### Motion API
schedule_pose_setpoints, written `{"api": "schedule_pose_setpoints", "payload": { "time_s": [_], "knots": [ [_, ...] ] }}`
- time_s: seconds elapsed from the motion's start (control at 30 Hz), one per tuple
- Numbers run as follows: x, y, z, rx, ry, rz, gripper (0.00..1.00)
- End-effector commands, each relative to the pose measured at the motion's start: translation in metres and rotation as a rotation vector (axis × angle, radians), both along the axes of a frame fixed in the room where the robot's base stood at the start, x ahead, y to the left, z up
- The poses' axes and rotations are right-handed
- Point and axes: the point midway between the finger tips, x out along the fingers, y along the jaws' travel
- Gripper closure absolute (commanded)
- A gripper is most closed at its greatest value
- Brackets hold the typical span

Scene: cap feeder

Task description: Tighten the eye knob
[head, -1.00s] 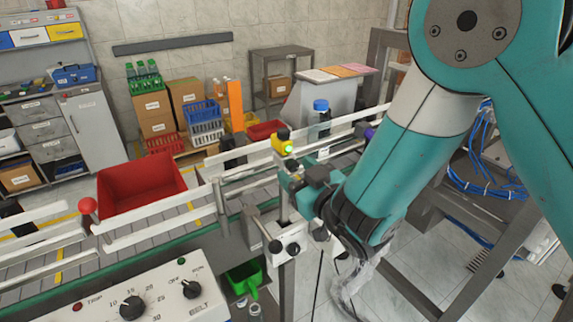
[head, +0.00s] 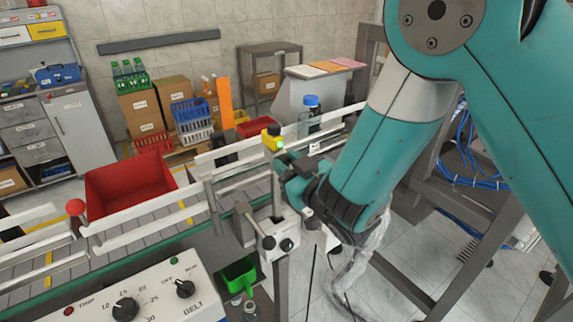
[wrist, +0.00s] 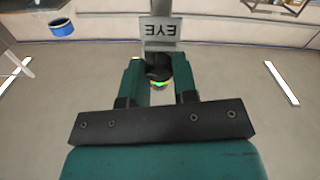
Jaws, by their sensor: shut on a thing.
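The eye knob (wrist: 158,68) is black and sits between the two teal fingers of my gripper (wrist: 159,80) in the wrist view, just in front of the upside-down EYE label (wrist: 160,31). The fingers are shut on it. A green glow shows at the knob's near edge. In the head view my gripper (head: 288,163) is at the post just below the yellow sensor (head: 272,144), which has a black top and a lit green lamp. The knob itself is hidden by the fingers in that view.
The conveyor with white rails (head: 130,232) runs behind the post, carrying a red bin (head: 130,187) and a blue-capped bottle (head: 309,118). The belt control panel (head: 150,297) is at front left. A green scoop-like bin (head: 240,274) is below the bracket (head: 280,240).

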Motion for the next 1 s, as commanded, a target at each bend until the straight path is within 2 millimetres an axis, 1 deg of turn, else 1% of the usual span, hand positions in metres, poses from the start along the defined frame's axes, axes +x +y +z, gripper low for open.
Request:
{"api": "schedule_pose_setpoints", "payload": {
  "time_s": [0.27, 1.0],
  "knots": [
    [-0.0007, 0.0012, 0.0000, -0.121, -0.087, 0.003, 0.97],
    [-0.0014, 0.0025, 0.0004, -0.695, -0.477, 0.005, 0.97]
  ]
}}
